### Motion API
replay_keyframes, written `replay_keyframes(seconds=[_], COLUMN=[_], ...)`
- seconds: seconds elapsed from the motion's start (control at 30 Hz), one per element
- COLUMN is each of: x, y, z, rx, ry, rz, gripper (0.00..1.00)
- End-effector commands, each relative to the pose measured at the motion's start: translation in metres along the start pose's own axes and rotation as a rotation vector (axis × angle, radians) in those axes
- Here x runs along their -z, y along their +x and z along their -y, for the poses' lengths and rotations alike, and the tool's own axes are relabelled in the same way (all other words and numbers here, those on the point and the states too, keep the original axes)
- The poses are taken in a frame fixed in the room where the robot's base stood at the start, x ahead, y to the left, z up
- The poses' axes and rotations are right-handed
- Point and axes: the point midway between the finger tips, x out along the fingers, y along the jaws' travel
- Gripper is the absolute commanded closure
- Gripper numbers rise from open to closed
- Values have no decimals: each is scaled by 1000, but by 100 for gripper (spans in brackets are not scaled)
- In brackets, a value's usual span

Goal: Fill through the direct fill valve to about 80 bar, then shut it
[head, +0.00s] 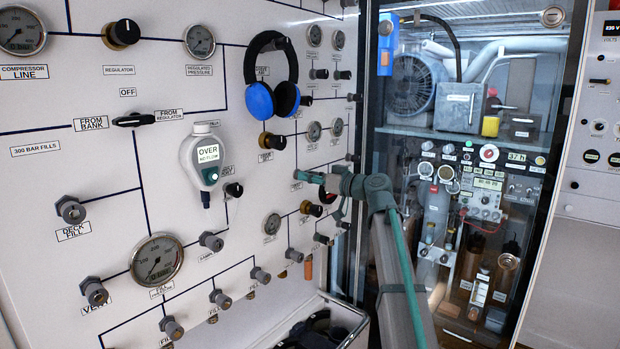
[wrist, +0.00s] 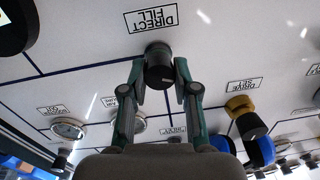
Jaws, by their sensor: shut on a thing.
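The direct fill valve is a black knob (wrist: 159,62) under the "DIRECT FILL" label (wrist: 151,18), which appears upside down in the wrist view. My gripper (wrist: 160,78) has one finger on each side of this knob and is shut on it. In the head view my gripper (head: 318,184) is at the right part of the white panel (head: 60,185), and its fingers and arm mostly hide the knob. A large round gauge (head: 157,260) labelled for fill pressure is at the lower left; its needle is too small to read surely.
Blue headphones (head: 272,80) hang on the panel above my gripper. A white handheld meter (head: 205,160) reading "OVER" hangs left of it. Other knobs, such as a brass-based one (wrist: 245,115), surround the valve. A glass-fronted cabinet (head: 465,130) stands to the right.

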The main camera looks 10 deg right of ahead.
Motion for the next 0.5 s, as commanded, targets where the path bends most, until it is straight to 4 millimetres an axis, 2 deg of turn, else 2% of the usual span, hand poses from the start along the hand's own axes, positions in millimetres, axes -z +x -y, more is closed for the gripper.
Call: replay_keyframes(seconds=[0.3,0.5], x=[-2,0], y=[0,0], z=[-1,-1], rx=[3,3], ry=[227,299], rz=[-11,-14], gripper=[100,100])
